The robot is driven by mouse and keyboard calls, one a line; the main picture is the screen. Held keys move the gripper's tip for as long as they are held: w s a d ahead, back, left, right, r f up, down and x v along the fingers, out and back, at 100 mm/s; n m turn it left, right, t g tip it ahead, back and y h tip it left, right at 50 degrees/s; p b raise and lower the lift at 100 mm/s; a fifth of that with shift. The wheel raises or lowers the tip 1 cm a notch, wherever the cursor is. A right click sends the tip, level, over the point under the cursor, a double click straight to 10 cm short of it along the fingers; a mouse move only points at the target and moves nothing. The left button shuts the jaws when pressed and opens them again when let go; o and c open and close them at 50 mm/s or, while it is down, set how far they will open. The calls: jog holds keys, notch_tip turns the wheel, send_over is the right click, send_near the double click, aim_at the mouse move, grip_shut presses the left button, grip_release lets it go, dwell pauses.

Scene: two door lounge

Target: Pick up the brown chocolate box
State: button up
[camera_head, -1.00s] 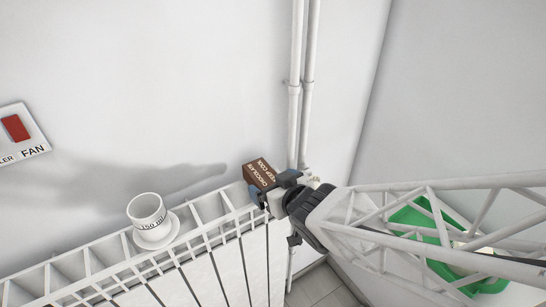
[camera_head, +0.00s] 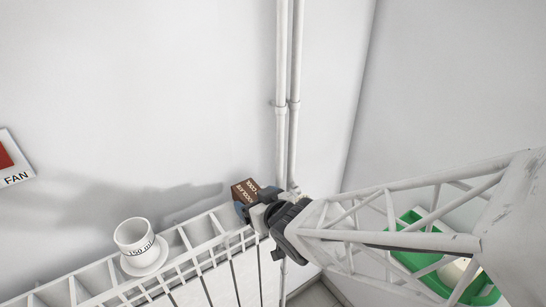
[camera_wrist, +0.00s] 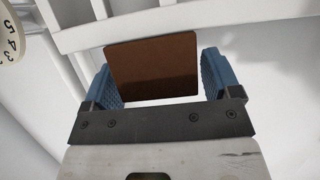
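The brown chocolate box (camera_head: 244,190), with pale lettering, is at the right end of the white radiator (camera_head: 190,250) by the wall. My gripper (camera_head: 255,204) is at the box, with its blue fingers close to it. In the wrist view, a plain brown face of the box (camera_wrist: 152,69) shows between the two widely spaced blue fingers (camera_wrist: 162,78). The box lies close to the left finger, and a thin light gap shows beside the right finger. Whether the left finger touches it, and whether the box rests on the radiator, I cannot tell.
A white cup (camera_head: 134,237) marked 150 ml stands on a saucer (camera_head: 147,262) on the radiator, left of the box. White vertical pipes (camera_head: 281,105) run up the wall just right of it. A green container (camera_head: 410,258) sits at the lower right.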

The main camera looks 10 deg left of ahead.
jog(key=c, duration=0.8)
jog(key=shift+c, duration=0.2)
jog(key=shift+r, duration=0.15)
jog(key=shift+r, duration=0.5)
jog(key=shift+s+d+r, duration=0.1)
jog(key=shift+s+r, duration=0.05)
jog(key=shift+r, duration=0.45)
jog(key=shift+s+d+r, duration=0.1)
jog(key=shift+s+r, duration=0.05)
jog(key=shift+r, duration=0.45)
jog(key=s+d+r, duration=0.1)
jog(key=s+d, duration=0.7)
jog(key=s, duration=0.4)
jog(key=shift+s+d+r, duration=0.15)
jog(key=shift+d, duration=0.2)
jog(key=shift+s, duration=0.1)
